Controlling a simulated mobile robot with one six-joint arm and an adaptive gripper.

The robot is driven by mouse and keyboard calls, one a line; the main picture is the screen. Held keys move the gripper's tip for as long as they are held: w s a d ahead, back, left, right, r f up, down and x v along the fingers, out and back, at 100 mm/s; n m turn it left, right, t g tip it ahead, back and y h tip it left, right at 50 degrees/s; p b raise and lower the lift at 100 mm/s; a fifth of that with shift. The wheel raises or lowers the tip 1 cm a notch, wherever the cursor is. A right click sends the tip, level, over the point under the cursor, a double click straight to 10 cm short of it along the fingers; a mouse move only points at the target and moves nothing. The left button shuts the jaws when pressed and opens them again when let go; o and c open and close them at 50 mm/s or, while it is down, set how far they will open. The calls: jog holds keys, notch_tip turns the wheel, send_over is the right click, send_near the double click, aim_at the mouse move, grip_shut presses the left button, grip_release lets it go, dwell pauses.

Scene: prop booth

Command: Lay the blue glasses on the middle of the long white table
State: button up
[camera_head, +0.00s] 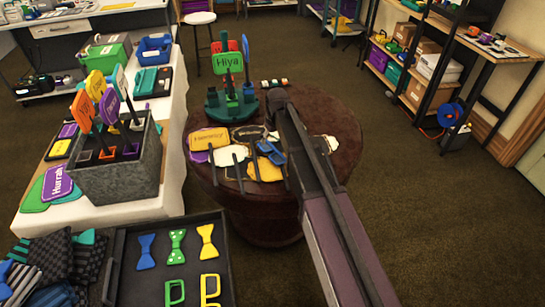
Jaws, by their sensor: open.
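The blue glasses (270,153) lie among flat props on the round brown ottoman (345,125) in the middle of the view. My arm reaches over the ottoman from the lower right. My gripper (272,128) is at its far end, close above the blue glasses. It is open; its fingers are dark and hard to make out, and I cannot tell whether they touch anything. The long white table (174,165) stands at the left under a white cloth, with a grey box (107,183) on it.
Around the glasses lie yellow, white and purple signs (208,140) with sticks. A teal stand (231,107) holds upright signs behind them. A black tray (135,245) with bow ties and other glasses is in front. Green and blue bins (153,49) occupy the table's far part.

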aim_at(271, 151)
jog(key=shift+w+a+f+b, duration=0.15)
jog(key=shift+f+b, duration=0.95)
jog(key=shift+f, duration=0.25)
jog(key=shift+f, duration=0.1)
jog(key=shift+w+f+b, duration=0.2)
jog(key=shift+f+b, duration=1.05)
jog(key=shift+b, duration=0.05)
jog(key=shift+w+f+b, duration=0.2)
jog(key=shift+f+b, duration=1.05)
jog(key=shift+b, duration=0.05)
jog(key=c, duration=1)
jog(key=shift+c, duration=0.2)
jog(key=shift+r, duration=0.15)
notch_tip(271, 151, up, 3)
jog(key=p, duration=0.3)
jog(key=shift+r+p, duration=0.2)
jog(key=shift+p, duration=0.15)
jog(key=s, duration=0.5)
jog(key=s+d+r+p, duration=0.1)
jog(key=s, duration=1)
jog(key=shift+d+r, duration=0.2)
jog(key=shift+d, duration=0.2)
